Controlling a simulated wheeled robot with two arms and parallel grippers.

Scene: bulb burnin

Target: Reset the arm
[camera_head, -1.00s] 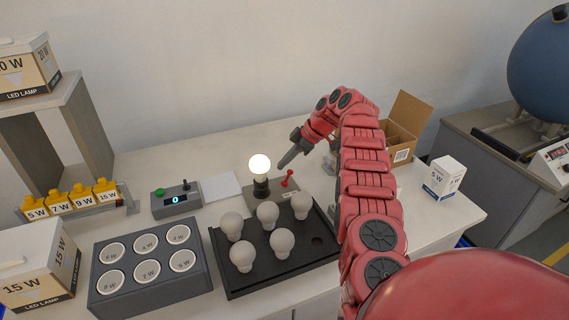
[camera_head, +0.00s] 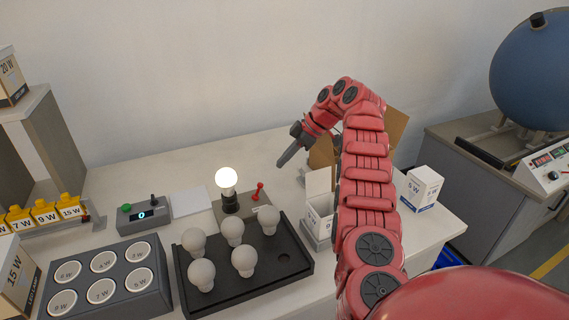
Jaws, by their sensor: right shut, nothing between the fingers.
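My right arm reaches up from the lower right and bends over at its top. Its gripper (camera_head: 291,155) points down and left, shut and empty, in the air above and right of the lit bulb (camera_head: 226,178). The bulb stands upright in a black socket on a grey test base (camera_head: 239,207) with a red lever (camera_head: 257,191). The gripper is apart from bulb and lever. My left gripper is not in view.
A black tray (camera_head: 221,294) holds several unlit bulbs and one empty hole. A grey block (camera_head: 150,300) has several labelled round wells. A meter box (camera_head: 143,215) reads 0. An open white box (camera_head: 319,205) and a cardboard box (camera_head: 322,150) stand partly behind my arm; a 5 W box (camera_head: 422,188) is right.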

